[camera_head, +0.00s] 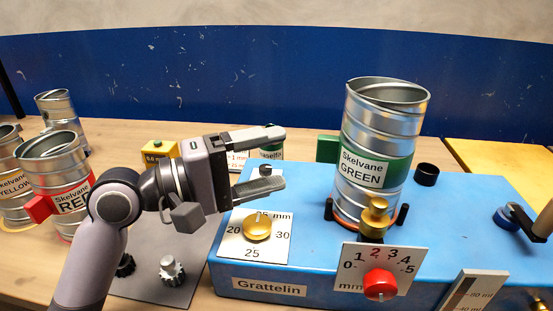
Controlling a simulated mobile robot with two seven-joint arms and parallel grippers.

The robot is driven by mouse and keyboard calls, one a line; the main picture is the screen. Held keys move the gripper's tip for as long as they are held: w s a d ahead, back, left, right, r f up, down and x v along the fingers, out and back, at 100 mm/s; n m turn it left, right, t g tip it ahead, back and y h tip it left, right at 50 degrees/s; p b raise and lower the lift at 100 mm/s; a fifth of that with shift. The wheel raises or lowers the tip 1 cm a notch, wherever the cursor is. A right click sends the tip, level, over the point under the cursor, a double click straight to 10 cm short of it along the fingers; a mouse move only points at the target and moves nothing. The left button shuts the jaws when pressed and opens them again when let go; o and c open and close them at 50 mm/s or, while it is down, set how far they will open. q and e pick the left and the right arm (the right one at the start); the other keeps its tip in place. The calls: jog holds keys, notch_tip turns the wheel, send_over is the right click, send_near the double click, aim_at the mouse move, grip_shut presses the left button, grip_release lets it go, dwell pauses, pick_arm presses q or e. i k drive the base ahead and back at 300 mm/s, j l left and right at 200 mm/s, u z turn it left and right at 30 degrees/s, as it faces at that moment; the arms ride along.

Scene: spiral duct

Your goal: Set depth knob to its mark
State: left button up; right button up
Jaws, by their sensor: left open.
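A red knob (380,285) sits on the front of the blue machine, below a white dial plate (353,275) numbered 0 to 5 in mm. The 2 on this plate is red and the other numbers are black. I cannot read clearly where the knob points. A brass knob (257,227) sits on another white plate (240,247) with numbers from 20 up, in mm. No label reading "depth" is legible. My left gripper (278,160) is open and empty, above and behind the brass knob, left of the green-labelled duct. My right gripper is out of view.
The Skelvane GREEN duct (375,175) stands upright on the blue machine (310,245), with a brass piece (374,215) before it. A crank (522,220) is at right. Red-labelled (62,165) and yellow-labelled (12,190) ducts stand left.

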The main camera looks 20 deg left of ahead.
aim_at(379, 285)
jog(key=k, duration=1)
